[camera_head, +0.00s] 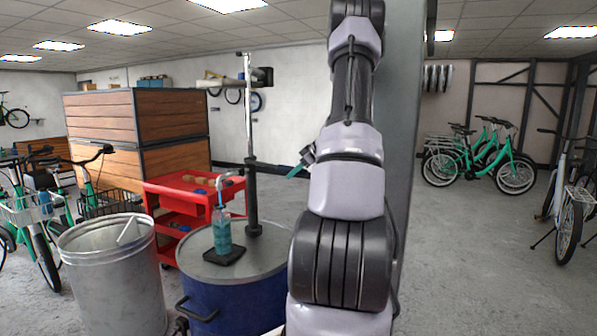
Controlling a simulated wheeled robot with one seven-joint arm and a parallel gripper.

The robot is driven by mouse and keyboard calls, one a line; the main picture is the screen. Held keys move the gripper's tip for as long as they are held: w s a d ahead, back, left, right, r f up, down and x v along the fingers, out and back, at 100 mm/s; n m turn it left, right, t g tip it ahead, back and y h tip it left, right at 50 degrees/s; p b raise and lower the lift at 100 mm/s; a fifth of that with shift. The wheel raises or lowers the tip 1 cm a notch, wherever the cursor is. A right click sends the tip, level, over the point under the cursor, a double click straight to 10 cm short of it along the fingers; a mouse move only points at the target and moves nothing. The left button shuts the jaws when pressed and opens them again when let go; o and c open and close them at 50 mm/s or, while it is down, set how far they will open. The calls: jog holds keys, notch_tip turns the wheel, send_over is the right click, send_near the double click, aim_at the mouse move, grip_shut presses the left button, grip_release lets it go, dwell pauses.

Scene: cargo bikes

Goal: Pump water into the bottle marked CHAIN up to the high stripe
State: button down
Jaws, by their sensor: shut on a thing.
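A small clear bottle (222,236) with blue-green in it stands upright on a dark mat (224,256) on the lid of a blue drum (236,299). Its marking and stripes are too small to read. A pale bent spout (228,178) comes down at the bottle's mouth. A dark upright pump tube (252,198) stands on the lid behind the bottle, with a thin pole above it. My gripper (304,163) shows only in part beside my arm, to the right of the pump and bottle. It is shut on a small teal thing (295,172); my arm hides the rest.
A grey metal bin (113,285) stands left of the drum, and a red cart (187,189) behind it. Wooden crates (140,120) and green bikes (478,160) stand farther back.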

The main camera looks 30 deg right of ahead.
jog(key=shift+s+f, duration=0.1)
jog(key=shift+f, duration=0.1)
jog(key=c, duration=0.6)
grip_release()
jog(key=shift+r, duration=0.1)
notch_tip(320, 180, up, 10)
jog(key=shift+f, duration=0.1)
